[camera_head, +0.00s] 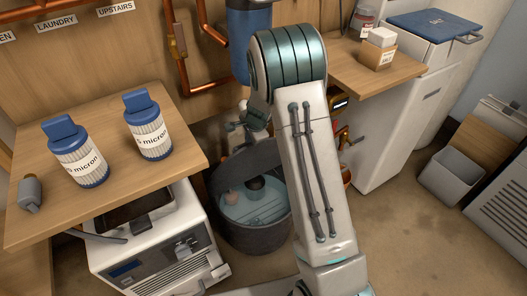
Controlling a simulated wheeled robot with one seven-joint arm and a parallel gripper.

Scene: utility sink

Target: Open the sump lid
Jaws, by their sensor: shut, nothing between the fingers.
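The sump (240,238) is a dark grey round tub on the floor, left of my arm. Its top is at least partly uncovered, and pale blue water (248,207) with a pump-like part shows inside. A dark curved panel (232,176) rises at the back of the tub and looks like the lid standing tilted up. My arm hides its right side. My gripper (240,130) is small and partly hidden, above and behind the tub. It is shut and holds nothing; I cannot tell if it touches the panel.
A wooden shelf (105,190) with two blue-capped filter cartridges stands left, above a white machine (165,255). Copper pipes (182,85) and a blue cylinder (243,40) are behind. A white cabinet (400,125) and grey bin (452,175) stand right. Floor right of my arm is clear.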

